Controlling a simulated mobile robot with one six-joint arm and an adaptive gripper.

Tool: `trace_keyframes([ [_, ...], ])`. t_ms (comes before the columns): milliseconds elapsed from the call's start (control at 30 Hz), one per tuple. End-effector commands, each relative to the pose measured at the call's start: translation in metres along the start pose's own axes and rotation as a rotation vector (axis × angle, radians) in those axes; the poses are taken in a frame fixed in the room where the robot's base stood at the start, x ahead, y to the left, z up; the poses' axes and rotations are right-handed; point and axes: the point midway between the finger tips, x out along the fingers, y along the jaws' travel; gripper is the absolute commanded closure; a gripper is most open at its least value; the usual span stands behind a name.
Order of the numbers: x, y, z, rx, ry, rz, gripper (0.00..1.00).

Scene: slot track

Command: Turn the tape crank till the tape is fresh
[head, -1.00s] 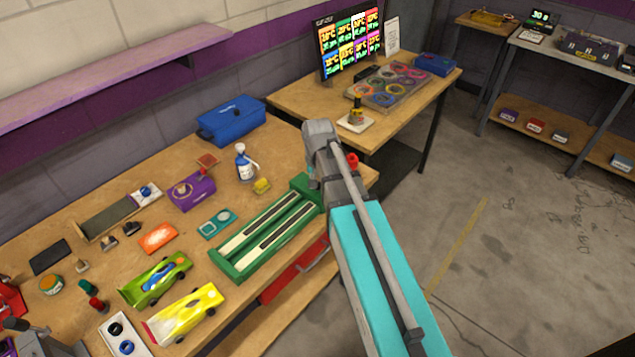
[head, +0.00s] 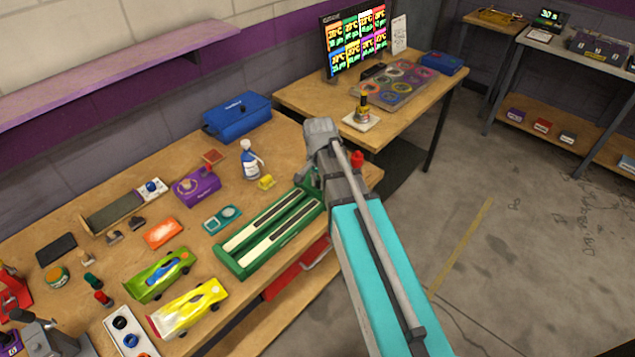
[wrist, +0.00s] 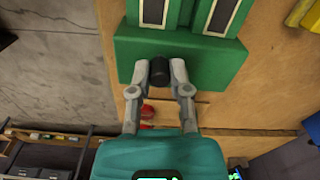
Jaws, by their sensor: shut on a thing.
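A green two-lane box (head: 232,266) with dark tape strips set in pale lanes lies along the front edge of the bench. Its end face fills the top of the wrist view (wrist: 215,62). A black crank knob (wrist: 159,73) sticks out from that end. My gripper (wrist: 160,66) is shut on the knob, one finger on each side. In the head view my arm covers the knob and the fingertips. I cannot tell from here how worn the tape is.
Two toy cars, a green one (head: 160,275) and a yellow one (head: 188,309), stand left of the box. A purple box (head: 197,187), a spray bottle (head: 250,160) and a yellow block (head: 267,182) sit behind it. A second table (head: 437,96) stands beyond. Floor at right is clear.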

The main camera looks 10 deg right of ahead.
Motion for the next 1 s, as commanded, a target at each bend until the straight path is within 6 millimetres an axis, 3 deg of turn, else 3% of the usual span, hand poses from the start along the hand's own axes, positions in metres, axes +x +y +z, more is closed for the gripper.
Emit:
trace_keyframes([
  [133,0.0005,0.0027,0.0032,-0.001,-0.007,0.005,1.0],
  [167,0.0005,0.0027,0.0032,-0.001,-0.007,0.005,0.72],
  [333,0.0004,0.0019,0.0024,-0.002,-0.005,0.004,0.41],
  [1000,-0.0041,0.0003,0.0008,-0.002,-0.002,0.001,0.41],
])
